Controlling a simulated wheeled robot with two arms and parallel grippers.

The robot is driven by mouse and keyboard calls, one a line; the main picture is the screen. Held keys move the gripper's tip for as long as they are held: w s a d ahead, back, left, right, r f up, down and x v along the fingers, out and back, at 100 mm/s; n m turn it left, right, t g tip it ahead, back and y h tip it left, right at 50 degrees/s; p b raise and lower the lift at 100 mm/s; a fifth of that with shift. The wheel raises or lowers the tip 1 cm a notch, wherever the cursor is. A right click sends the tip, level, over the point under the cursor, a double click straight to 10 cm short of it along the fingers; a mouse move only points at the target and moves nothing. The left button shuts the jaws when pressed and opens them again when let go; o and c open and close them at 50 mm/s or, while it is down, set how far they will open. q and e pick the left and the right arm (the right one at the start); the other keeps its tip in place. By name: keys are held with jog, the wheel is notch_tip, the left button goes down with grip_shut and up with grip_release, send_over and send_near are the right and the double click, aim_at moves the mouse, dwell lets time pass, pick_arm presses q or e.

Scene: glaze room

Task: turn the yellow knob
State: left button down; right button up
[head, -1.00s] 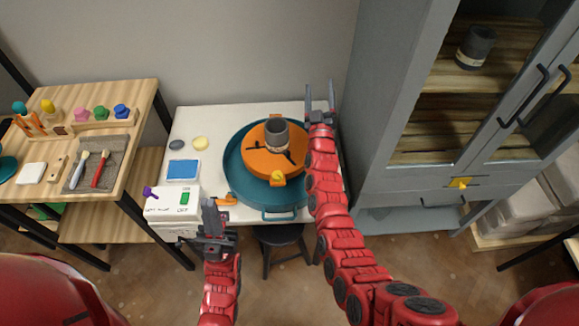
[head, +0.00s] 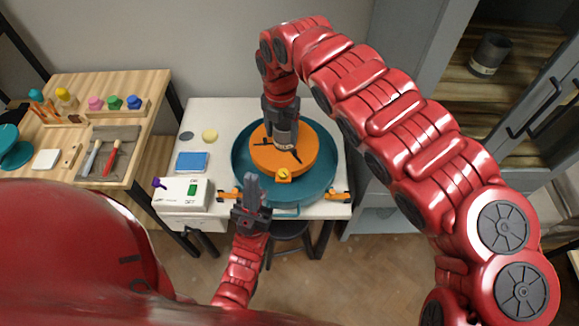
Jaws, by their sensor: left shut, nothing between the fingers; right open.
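A yellow knob (head: 283,174) sits on the front edge of an orange disc (head: 312,152), which lies inside a blue-green basin (head: 328,178) on the white table. My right gripper (head: 283,145) points down over the middle of the disc, at a dark grey cup (head: 287,131) that it partly hides. It is open; I cannot tell whether its fingers touch the cup. My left gripper (head: 252,183) is shut and empty, in front of the basin's left side, to the left of and a little below the knob in the picture.
A white control box (head: 181,192) with a purple knob (head: 157,183) stands at the table's front left. Orange clamps flank the basin front, including one on the right (head: 338,196). A wooden bench (head: 120,85) with tools is left; a grey cabinet (head: 415,60) is right.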

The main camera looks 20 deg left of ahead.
aim_at(283, 172)
notch_tip(283, 172, down, 16)
jog(key=p, duration=0.2)
jog(key=shift+s+a+p, duration=0.1)
jog(key=shift+p, duration=0.2)
jog(key=shift+d+f, duration=0.2)
jog(key=shift+f, duration=0.45)
grip_shut()
